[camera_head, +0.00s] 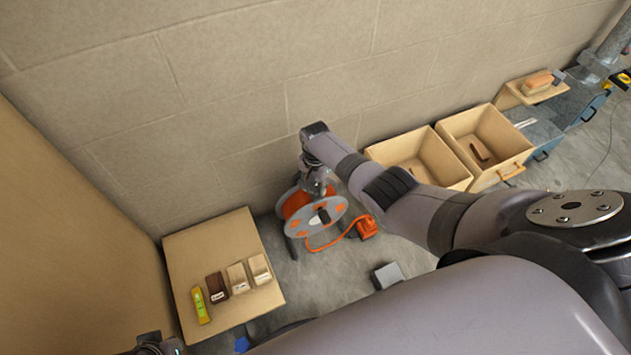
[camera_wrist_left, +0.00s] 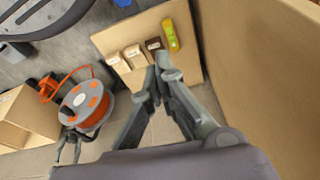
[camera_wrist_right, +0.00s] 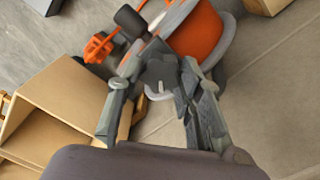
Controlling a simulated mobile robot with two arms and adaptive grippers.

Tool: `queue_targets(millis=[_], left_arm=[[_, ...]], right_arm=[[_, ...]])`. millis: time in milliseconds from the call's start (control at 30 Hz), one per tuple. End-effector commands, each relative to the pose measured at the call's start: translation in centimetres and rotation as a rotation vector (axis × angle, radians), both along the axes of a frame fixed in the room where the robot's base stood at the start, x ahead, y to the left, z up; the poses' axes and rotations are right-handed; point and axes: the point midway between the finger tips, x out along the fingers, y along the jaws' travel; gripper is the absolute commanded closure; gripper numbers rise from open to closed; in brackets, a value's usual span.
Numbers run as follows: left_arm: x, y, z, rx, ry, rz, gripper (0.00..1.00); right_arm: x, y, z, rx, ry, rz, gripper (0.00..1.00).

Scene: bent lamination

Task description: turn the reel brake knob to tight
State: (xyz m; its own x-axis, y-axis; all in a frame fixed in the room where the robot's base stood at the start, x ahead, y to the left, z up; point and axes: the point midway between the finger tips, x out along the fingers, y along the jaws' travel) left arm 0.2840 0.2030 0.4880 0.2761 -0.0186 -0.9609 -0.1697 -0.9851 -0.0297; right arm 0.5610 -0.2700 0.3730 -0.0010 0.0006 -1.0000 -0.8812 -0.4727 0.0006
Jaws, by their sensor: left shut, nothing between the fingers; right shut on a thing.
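The cable reel (camera_head: 298,201), with an orange drum and grey side discs, stands on the floor by the wall. It also shows in the left wrist view (camera_wrist_left: 92,104) and the right wrist view (camera_wrist_right: 201,32). My right gripper (camera_wrist_right: 160,72) is at the reel, its fingers shut on a small part there, apparently the brake knob. A black crank handle (camera_wrist_right: 130,20) sticks out beside the fingertips. My left gripper (camera_wrist_left: 163,68) is shut and empty, above the board with blocks.
A wooden board (camera_head: 215,245) carries several small blocks (camera_head: 238,277) and a yellow level (camera_head: 201,305). Two open wooden boxes (camera_head: 487,128) stand right of the reel. An orange plug (camera_head: 366,227) on its cable and a grey block (camera_head: 388,275) lie on the floor.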

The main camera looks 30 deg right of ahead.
Motion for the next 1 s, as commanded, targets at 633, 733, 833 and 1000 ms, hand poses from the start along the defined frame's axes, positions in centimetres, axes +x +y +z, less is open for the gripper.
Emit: queue_targets(millis=[633,733,833,1000], left_arm=[[0.1,-0.2,-6.2,0.001,0.031,-0.006,1.00],[0.0,-0.2,-6.6,0.002,0.033,-0.006,1.00],[0.0,-0.2,-6.8,0.001,0.032,-0.006,1.00],[-0.1,-0.1,-7.2,0.002,0.036,-0.006,1.00]], right_arm=[[0.0,0.0,0.1,-0.001,0.000,-0.598,0.95],[-0.1,0.0,0.1,-0.002,0.001,-0.672,0.95],[-0.1,-0.1,0.0,-0.002,0.000,-0.736,0.95],[0.0,-0.1,0.0,-0.002,-0.001,-0.815,0.95]])
